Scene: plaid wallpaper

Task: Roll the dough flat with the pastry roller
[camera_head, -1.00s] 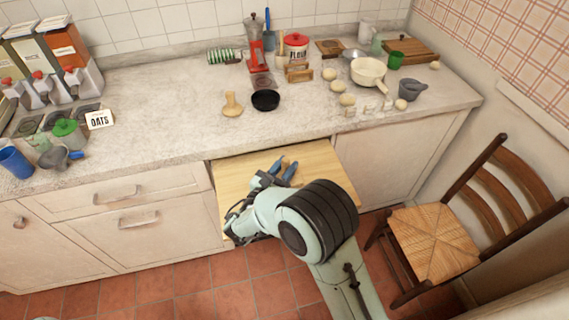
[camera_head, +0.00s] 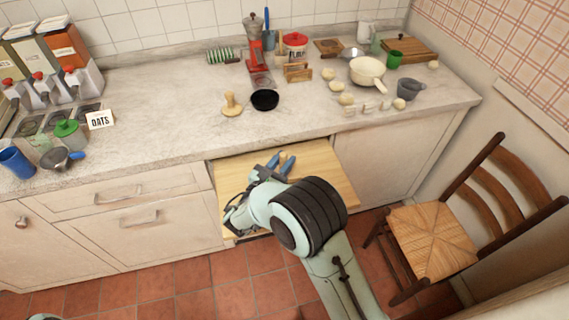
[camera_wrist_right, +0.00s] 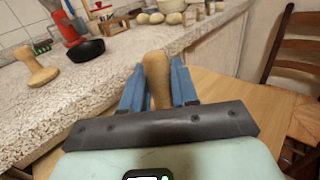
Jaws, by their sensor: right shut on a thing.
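My right gripper (camera_head: 280,160) is over the pale wooden pull-out board (camera_head: 325,176), near the counter's front edge. Its blue fingers are shut on a rounded wooden handle (camera_wrist_right: 157,78), which stands up between them in the right wrist view. The handle looks like the pastry roller's; its lower part is hidden behind the gripper. I cannot make out dough on the visible part of the board; my arm covers much of it. My left gripper is not in view.
A chair (camera_head: 430,238) stands right of the board. The counter's left middle is clear.

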